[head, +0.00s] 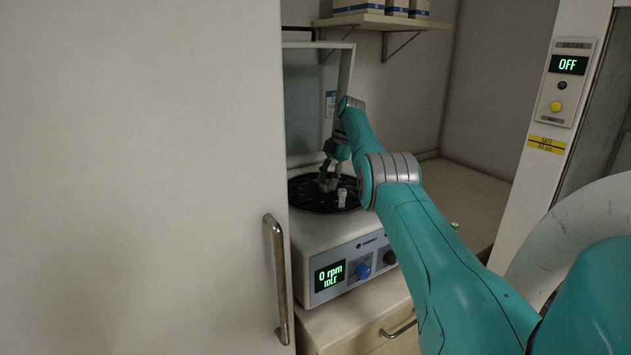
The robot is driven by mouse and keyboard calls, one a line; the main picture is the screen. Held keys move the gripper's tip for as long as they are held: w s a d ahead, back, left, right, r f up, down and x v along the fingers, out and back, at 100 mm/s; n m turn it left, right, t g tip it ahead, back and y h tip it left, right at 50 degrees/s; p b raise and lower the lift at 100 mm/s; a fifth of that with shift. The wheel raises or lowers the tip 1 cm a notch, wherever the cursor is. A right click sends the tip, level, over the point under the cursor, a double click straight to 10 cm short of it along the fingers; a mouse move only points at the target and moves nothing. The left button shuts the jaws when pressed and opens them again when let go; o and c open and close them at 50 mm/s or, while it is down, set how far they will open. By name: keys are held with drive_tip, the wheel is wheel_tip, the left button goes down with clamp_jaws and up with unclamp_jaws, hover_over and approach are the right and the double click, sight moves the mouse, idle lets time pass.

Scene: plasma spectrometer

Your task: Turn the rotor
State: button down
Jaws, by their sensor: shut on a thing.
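The rotor (310,199) is a black round disc with holes, set in the top of a pale benchtop centrifuge (318,240). The centrifuge lid (305,95) stands open at the back. Its display (329,275) reads 0 rpm, IDLE. A small pale tube (342,197) stands upright at the rotor's right side. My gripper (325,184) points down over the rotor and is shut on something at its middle. The fingertips are small and dark here, so I cannot tell exactly which part they hold.
A tall cabinet door with a metal handle (276,280) fills the left side. A shelf with boxes (372,20) hangs above. A panel reading OFF (568,65) is at the right. The counter (465,190) right of the centrifuge is mostly clear. A drawer (375,330) lies below.

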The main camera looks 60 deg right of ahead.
idle(0.5)
drive_tip(key=c, duration=0.6)
unclamp_jaws()
